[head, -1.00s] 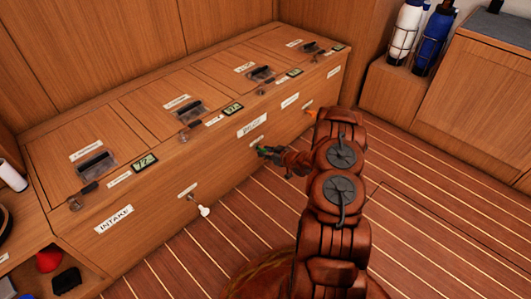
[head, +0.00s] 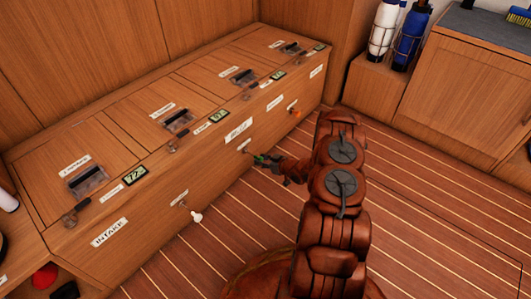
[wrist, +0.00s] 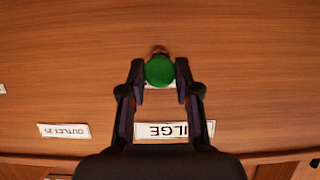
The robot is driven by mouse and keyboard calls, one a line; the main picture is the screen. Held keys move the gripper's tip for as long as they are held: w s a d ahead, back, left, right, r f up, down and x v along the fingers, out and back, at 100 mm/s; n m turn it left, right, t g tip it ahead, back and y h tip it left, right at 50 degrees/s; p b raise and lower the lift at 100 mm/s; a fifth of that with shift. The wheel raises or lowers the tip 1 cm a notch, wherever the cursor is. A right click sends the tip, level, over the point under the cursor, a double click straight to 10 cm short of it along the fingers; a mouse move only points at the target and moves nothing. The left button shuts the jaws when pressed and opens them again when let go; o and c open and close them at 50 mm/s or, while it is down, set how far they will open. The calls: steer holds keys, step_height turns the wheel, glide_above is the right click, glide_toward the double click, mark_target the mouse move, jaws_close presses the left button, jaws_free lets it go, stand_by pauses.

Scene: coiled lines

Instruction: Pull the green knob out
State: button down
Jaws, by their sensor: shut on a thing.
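The green knob (head: 258,158) is at the front face of the long wooden cabinet (head: 150,226), below the middle label. In the head view it stands a little out from the face, near a small label. My gripper (head: 266,160) is shut on it, coming from the right. In the wrist view the green knob (wrist: 159,72) sits between the two fingertips of my gripper (wrist: 160,76). A bit of its mount shows just above it. The label ending in "ILGE" (wrist: 174,130) is below it. The fingers hide part of the knob in the head view.
A white knob (head: 196,217) sticks out of the same face at the left, and an orange knob (head: 294,112) is at the right. Lidded panels with small displays line the cabinet top. Striped floor (head: 235,240) lies open in front. Bottles (head: 410,35) stand at the back right.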

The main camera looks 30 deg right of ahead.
steer(key=shift+s, duration=0.15)
steer(key=c, duration=0.8)
jaws_free()
steer(key=shift+c, duration=0.2)
steer(key=v, duration=1.2)
steer(key=shift+r, duration=0.1)
